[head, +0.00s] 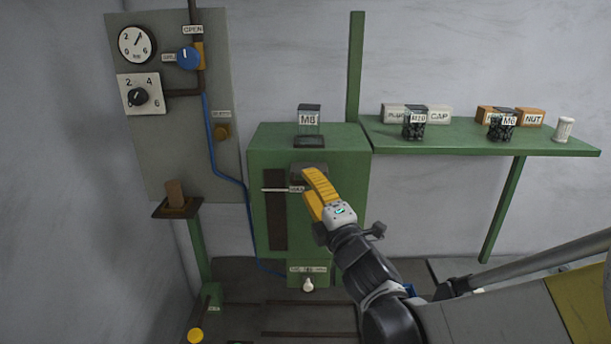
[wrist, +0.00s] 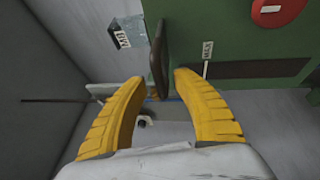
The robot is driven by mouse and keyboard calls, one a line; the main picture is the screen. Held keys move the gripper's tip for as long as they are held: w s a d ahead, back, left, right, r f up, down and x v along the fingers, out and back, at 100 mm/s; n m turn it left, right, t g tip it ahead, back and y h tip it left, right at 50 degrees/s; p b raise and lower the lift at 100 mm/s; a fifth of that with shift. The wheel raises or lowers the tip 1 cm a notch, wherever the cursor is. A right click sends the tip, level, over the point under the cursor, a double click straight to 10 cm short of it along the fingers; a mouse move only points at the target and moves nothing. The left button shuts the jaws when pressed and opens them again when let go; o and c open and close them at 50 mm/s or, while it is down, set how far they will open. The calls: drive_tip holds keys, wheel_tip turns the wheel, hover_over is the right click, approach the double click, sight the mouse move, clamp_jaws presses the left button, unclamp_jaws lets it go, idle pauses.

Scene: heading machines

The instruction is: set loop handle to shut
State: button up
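A blue round handle (head: 188,58) sits on the pipe at the upper left in the head view. An OPEN label (head: 193,30) is above it, and a partly covered label that seems to read SHUT is at its left. I take this as the loop handle, though its shape is too small to be sure. My gripper (head: 318,186) is well to its right and lower, in front of the green machine. The wrist view shows my gripper (wrist: 159,80) open, with apparently nothing held. A dark upright piece (wrist: 157,50) shows beyond the gap between the fingertips.
The green machine (head: 345,150) carries an M8 box (head: 309,120). A green shelf (head: 465,140) with boxes stands at the right. The grey panel (head: 160,80) holds a gauge (head: 136,44) and a dial (head: 138,97). A red disc (wrist: 279,8) is on the green housing.

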drive_tip(key=shift+w+a+r, duration=0.1)
drive_tip(key=shift+w+a, duration=0.15)
drive_tip(key=shift+w, duration=0.3)
clamp_jaws()
drive_tip(key=w+b, duration=0.2)
drive_tip(key=w, duration=0.4)
drive_tip(key=shift+d, duration=0.15)
drive_tip(key=shift+w, duration=0.15)
unclamp_jaws()
